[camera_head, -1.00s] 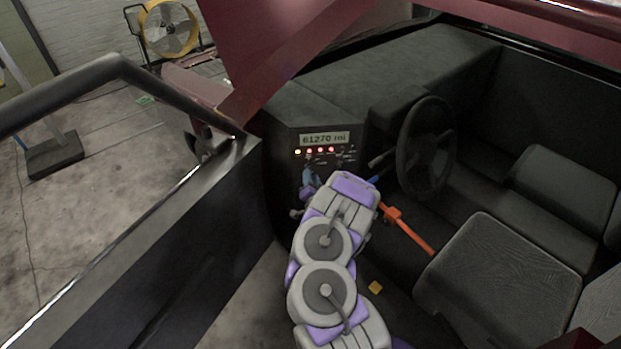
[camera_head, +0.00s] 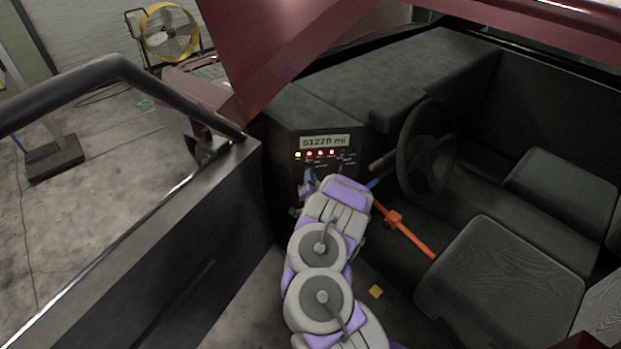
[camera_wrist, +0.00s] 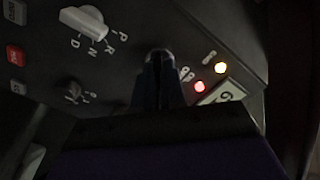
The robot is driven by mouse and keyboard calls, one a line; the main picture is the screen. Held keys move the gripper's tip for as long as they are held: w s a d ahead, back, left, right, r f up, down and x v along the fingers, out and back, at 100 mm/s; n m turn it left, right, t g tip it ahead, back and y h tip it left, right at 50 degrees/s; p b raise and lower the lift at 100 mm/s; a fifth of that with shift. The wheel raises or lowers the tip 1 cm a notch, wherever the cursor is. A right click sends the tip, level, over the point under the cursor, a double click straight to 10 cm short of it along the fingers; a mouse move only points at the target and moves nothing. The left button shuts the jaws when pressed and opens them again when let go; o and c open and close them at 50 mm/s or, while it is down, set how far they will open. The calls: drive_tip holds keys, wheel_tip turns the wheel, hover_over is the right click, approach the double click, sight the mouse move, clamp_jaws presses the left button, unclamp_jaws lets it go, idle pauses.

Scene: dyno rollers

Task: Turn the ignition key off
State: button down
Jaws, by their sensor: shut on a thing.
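My gripper (camera_wrist: 158,80) is shut against the dark dashboard panel (camera_wrist: 125,55) in the wrist view. Its dark blue fingers close on what looks like the ignition key, which they almost fully hide, so its angle cannot be told. In the head view my gripper (camera_head: 307,184) is at the lower part of the panel (camera_head: 285,140), below the row of lights. A yellow light (camera_wrist: 220,68) and a red light (camera_wrist: 199,87) glow beside the fingers.
A pale gear knob (camera_wrist: 82,22) and a small dark knob (camera_wrist: 72,90) are on the panel left of the fingers. The steering wheel (camera_head: 425,150) and an orange lever (camera_head: 410,235) are right of my arm. The open door (camera_head: 150,240) stands on the left.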

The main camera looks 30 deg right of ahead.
drive_tip(key=shift+n+p, duration=0.3)
drive_tip(key=shift+p, duration=0.2)
drive_tip(key=shift+n+p, duration=4.2)
drive_tip(key=shift+p, duration=0.4)
drive_tip(key=c, duration=1.2)
unclamp_jaws()
